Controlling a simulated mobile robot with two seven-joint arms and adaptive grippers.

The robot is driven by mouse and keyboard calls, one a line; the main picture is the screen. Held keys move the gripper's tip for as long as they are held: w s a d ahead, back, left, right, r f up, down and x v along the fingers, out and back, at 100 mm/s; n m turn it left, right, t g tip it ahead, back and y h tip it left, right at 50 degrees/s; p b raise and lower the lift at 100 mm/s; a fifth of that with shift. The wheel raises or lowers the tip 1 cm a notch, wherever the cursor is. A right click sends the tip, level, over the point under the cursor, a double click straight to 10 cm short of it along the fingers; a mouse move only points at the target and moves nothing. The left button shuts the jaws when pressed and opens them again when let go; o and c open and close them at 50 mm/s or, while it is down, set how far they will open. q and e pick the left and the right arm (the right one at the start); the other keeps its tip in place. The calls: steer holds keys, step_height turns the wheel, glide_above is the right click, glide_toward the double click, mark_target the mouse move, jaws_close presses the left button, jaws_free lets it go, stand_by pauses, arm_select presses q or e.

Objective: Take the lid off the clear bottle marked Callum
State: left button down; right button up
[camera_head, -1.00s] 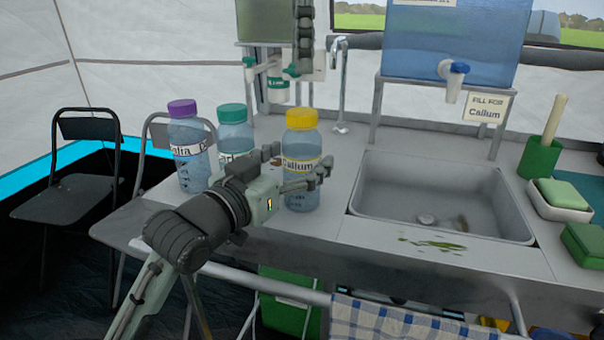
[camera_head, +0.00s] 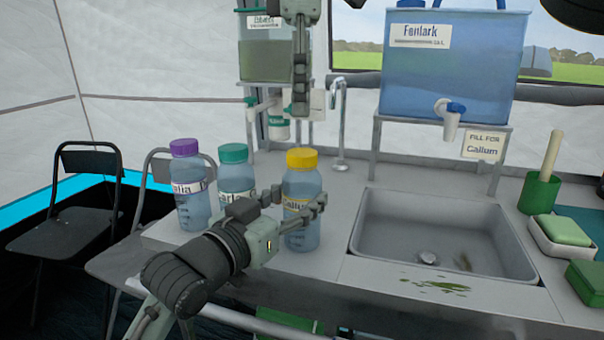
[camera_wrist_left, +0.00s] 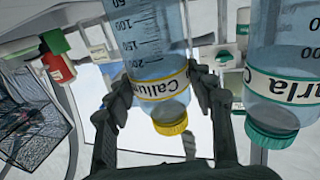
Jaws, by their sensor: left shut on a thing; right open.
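The clear bottle marked Callum (camera_head: 301,183) stands upright on the counter left of the sink, with its yellow lid (camera_head: 301,158) on. My left gripper (camera_head: 297,208) is shut around the bottle's body at its label, below the lid. In the left wrist view, which is upside down, its fingers (camera_wrist_left: 163,95) press on both sides of the Callum bottle (camera_wrist_left: 150,35), and the yellow lid (camera_wrist_left: 171,127) is free of them. My right gripper (camera_head: 300,105) hangs from the top of the head view, open and empty, above and behind the bottle in the picture.
The teal-lidded bottle (camera_head: 234,178) stands close on the left, with the purple-lidded bottle (camera_head: 188,190) beyond it. The sink (camera_head: 445,235) is on the right. Water tanks with taps, like the blue tank (camera_head: 450,75), stand at the back. A green spill (camera_head: 438,286) lies on the front edge.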

mark_target(303, 152)
steer(key=m, duration=0.2)
steer(key=shift+m, duration=0.3)
steer(key=shift+f+m, duration=0.2)
steer(key=shift+m, duration=0.1)
step_height(303, 152, down, 8)
steer(key=shift+r, duration=0.2)
